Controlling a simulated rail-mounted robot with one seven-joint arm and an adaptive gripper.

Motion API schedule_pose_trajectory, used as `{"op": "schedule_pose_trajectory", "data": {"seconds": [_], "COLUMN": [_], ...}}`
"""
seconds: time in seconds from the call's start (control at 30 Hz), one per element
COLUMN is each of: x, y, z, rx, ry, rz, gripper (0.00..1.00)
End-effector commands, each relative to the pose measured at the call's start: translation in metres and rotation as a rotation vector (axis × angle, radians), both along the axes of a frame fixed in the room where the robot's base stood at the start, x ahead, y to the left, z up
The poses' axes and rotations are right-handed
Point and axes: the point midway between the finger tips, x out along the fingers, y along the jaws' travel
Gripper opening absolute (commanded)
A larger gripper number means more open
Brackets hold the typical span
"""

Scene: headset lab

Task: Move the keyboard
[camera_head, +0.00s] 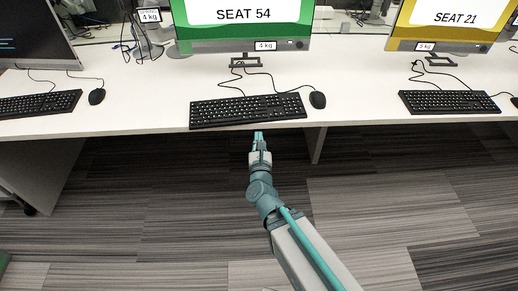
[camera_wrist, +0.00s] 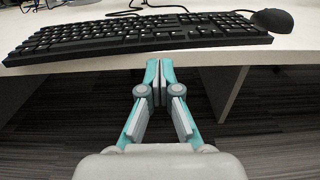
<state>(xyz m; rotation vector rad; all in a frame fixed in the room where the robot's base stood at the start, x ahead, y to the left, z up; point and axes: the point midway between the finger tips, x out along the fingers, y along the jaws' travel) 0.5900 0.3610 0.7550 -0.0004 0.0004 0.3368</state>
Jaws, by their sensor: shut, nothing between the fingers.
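A black keyboard (camera_head: 247,111) lies on the white desk in front of the green SEAT 54 monitor, its near edge at about the desk's front edge. In the wrist view the keyboard (camera_wrist: 140,36) spans most of the top of the picture and reaches the desk edge. My gripper (camera_head: 259,136) is just in front of the desk edge, below the middle of the keyboard in the picture. In the wrist view my gripper (camera_wrist: 158,68) has its teal fingertips together and holds nothing. Whether the fingertips touch the keyboard or desk cannot be told.
A black mouse (camera_head: 317,100) lies right of the keyboard; its cable runs behind. The white desk (camera_head: 360,90) has free room to the right. Other keyboards lie left (camera_head: 40,104) and right (camera_head: 448,102). A desk leg (camera_head: 318,145) stands below, right of my gripper.

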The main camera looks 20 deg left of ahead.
Motion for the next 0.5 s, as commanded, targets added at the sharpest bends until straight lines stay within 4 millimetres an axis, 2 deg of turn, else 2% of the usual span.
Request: {"op": "schedule_pose_trajectory", "data": {"seconds": [0.1,0.2,0.5], "x": [0.023,0.039,0.061], "y": [0.009,0.014,0.022], "z": [0.001,0.002,0.001], "rx": [0.0,0.001,0.0], "ry": [-0.001,0.0,-0.001], "rz": [-0.001,-0.001,0.0], "gripper": [0.0,0.0,0.0]}}
